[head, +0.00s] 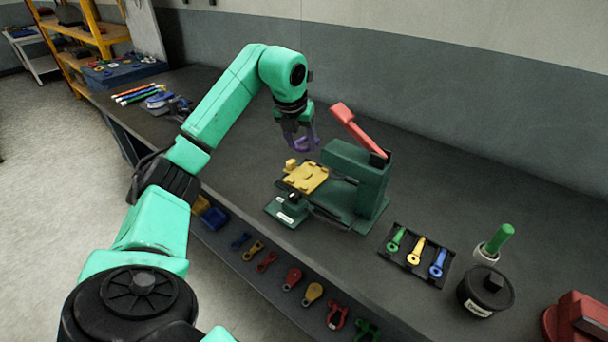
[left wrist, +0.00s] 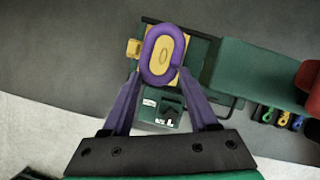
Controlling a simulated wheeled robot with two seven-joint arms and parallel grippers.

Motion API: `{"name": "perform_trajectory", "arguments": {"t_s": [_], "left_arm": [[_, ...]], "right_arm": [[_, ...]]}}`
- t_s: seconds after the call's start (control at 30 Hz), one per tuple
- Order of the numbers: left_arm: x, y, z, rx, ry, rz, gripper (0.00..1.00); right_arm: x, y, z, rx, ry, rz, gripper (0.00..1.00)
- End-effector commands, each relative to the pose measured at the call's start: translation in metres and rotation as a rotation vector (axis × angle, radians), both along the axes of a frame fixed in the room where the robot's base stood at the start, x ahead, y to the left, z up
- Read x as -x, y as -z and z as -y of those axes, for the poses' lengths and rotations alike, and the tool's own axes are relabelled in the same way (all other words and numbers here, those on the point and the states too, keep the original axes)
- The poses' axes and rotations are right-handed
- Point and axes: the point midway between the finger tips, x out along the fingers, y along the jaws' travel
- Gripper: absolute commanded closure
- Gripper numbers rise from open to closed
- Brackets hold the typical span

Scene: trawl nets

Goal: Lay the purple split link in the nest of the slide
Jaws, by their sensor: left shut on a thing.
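The purple split link (head: 303,144) is an oval ring. My left gripper (head: 298,136) is shut on it and holds it in the air above the slide. In the left wrist view the link (left wrist: 147,55) shows flat, between and just beyond the fingertips of the gripper (left wrist: 160,75). The slide is a yellow plate (head: 308,180) on the green press (head: 352,172). In the wrist view the slide (left wrist: 182,68) lies behind the link, which covers much of it; a small oval outline shows through the ring. The link appears apart from the slide. My right gripper is not in view.
A red lever (head: 357,129) rises from the press, right of my left gripper. A dark tray (head: 404,273) with green, yellow and blue links lies to the right, near a green-handled tool (head: 497,240) and a black pot (head: 486,291). Bench space behind the press is clear.

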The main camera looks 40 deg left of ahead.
Motion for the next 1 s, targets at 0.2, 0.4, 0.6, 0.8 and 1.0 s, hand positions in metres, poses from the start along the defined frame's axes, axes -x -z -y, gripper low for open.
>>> {"name": "perform_trajectory", "arguments": {"t_s": [0.2,0.4,0.6,0.8,1.0], "left_arm": [[0.000,0.051,0.001,0.000,0.001,-0.002,1.00],[0.000,0.079,0.001,0.001,0.001,-0.002,1.00],[-0.001,0.106,0.001,0.001,0.002,0.002,1.00],[-0.001,0.106,0.001,0.001,0.001,0.000,0.26],[-0.001,0.106,0.001,0.001,0.002,0.001,0.26]], "right_arm": [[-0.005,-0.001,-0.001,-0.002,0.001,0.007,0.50],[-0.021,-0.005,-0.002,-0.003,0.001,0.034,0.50],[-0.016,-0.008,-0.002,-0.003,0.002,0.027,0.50],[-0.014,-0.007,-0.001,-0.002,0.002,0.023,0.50],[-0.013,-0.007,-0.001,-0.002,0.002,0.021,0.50]]}}
